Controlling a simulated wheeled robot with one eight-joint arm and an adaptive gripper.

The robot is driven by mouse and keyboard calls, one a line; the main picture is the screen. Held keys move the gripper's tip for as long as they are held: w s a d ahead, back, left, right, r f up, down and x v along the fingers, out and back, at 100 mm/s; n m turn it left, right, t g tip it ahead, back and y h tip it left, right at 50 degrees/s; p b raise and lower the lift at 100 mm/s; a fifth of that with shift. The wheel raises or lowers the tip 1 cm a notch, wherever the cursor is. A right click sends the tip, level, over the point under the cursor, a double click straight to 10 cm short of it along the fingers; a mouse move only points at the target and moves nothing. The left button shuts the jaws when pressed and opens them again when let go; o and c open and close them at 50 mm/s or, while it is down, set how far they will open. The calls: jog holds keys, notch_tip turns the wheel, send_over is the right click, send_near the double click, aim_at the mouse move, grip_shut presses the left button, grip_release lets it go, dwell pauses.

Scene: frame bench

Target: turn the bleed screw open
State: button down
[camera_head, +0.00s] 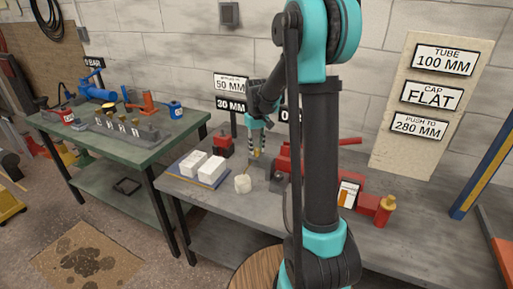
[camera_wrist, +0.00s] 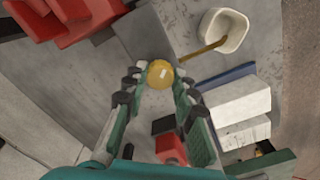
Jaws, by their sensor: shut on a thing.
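The bleed screw shows in the wrist view as a round brass head (camera_wrist: 160,73) at the end of a grey block (camera_wrist: 147,42). My gripper (camera_wrist: 159,80) has one fingertip on each side of the brass head and is shut on it. In the head view my gripper (camera_head: 257,150) points down over the grey bench (camera_head: 225,198), beside red equipment. The screw is too small to make out there. A thin brass tube (camera_wrist: 200,50) runs from beside the screw to a white cup (camera_wrist: 224,30), which also stands on the bench in the head view (camera_head: 243,184).
White blocks (camera_head: 205,167) lie on a blue-edged board left of the cup. A red device (camera_head: 223,146) stands behind them. A red cylinder with a brass end (camera_head: 384,208) is at the right. A green bench (camera_head: 75,134) with blue and red tools stands at the left.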

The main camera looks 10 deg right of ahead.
aim_at(256, 149)
jog(key=n, duration=0.4)
jog(key=shift+n, duration=1.8)
jog(key=c, duration=1.2)
grip_release()
jog(key=shift+r, duration=0.1)
notch_tip(256, 149, up, 12)
